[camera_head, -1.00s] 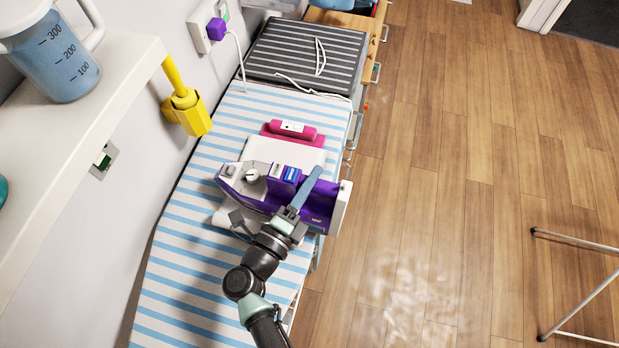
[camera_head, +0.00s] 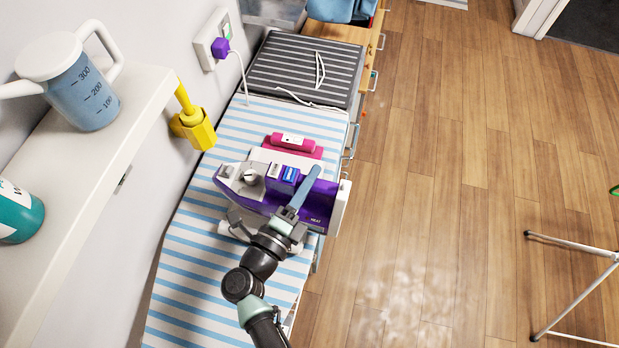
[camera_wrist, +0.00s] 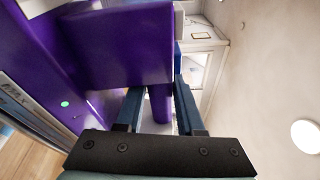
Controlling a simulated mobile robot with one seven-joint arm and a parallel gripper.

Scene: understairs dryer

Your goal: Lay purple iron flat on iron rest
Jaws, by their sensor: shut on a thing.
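The purple and white iron (camera_head: 262,199) lies across the middle of the head view, above the blue-and-white striped board, with its pale soleplate side toward the right. My gripper (camera_head: 304,192) is shut on the iron's handle part from the near right side. In the wrist view the purple iron body (camera_wrist: 115,45) fills the upper left, and a purple bar sits between the two fingers (camera_wrist: 158,108). A dark grey ribbed mat (camera_head: 285,70), which looks like the iron rest, lies flat at the board's far end. A white cord lies over it.
A pink item with a white label (camera_head: 292,143) lies on the striped board (camera_head: 240,135) just beyond the iron. A yellow tool (camera_head: 195,125) hangs at the left wall. A white shelf (camera_head: 100,165) holds a measuring jug (camera_head: 80,90).

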